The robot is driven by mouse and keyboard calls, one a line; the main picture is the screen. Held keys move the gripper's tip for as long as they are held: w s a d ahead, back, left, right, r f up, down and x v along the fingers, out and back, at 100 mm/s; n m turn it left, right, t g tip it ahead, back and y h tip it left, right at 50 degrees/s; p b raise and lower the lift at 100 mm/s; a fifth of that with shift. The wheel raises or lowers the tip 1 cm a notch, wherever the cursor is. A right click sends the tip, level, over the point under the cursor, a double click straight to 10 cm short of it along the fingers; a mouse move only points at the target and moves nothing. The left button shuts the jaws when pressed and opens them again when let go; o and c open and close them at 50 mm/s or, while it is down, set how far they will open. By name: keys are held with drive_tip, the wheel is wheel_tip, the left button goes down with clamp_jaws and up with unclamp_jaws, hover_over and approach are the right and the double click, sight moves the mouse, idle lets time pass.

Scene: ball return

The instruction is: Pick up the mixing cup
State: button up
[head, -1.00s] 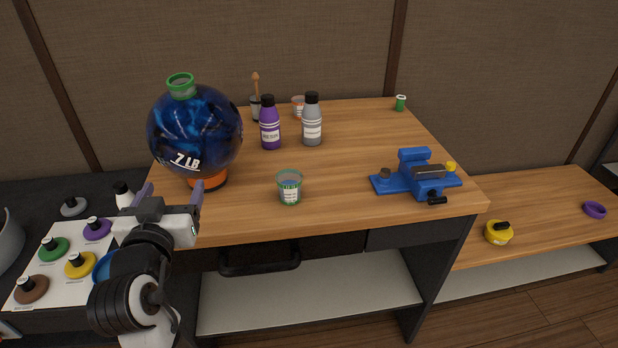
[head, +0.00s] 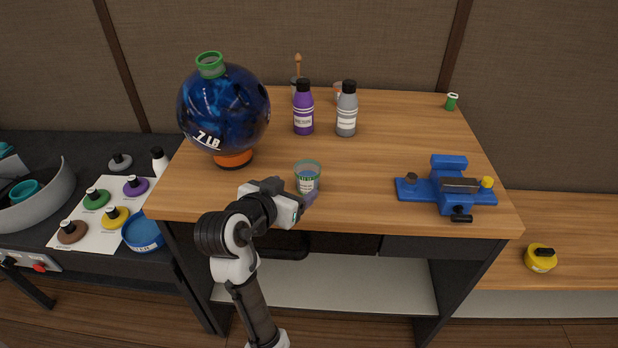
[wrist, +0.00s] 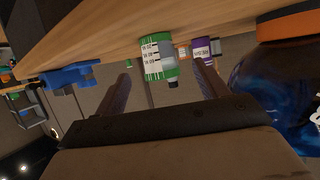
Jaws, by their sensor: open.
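The mixing cup (head: 308,179) is a small clear cup with a green rim and a white label, standing upright near the front edge of the wooden table. My gripper (head: 293,190) is open and empty, low at the cup's near side. In the wrist view, which looks upside down, the cup (wrist: 156,58) appears between the two spread fingers (wrist: 162,74), with a gap on each side. I cannot tell whether the fingertips reach past its near wall.
A blue bowling ball (head: 224,108) on an orange stand is left of the cup. Purple (head: 303,112) and grey (head: 346,115) bottles stand behind it. A blue vise-like fixture (head: 446,188) is at the right. The table between cup and fixture is clear.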

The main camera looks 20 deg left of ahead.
sight(302, 183)
drive_tip(key=p+x, duration=0.1)
drive_tip(key=x, duration=0.7)
drive_tip(key=shift+d, duration=0.1)
drive_tip(key=c, duration=1.1)
wheel_tip(302, 183, up, 19)
drive_tip(key=shift+r, duration=0.2)
idle(0.7)
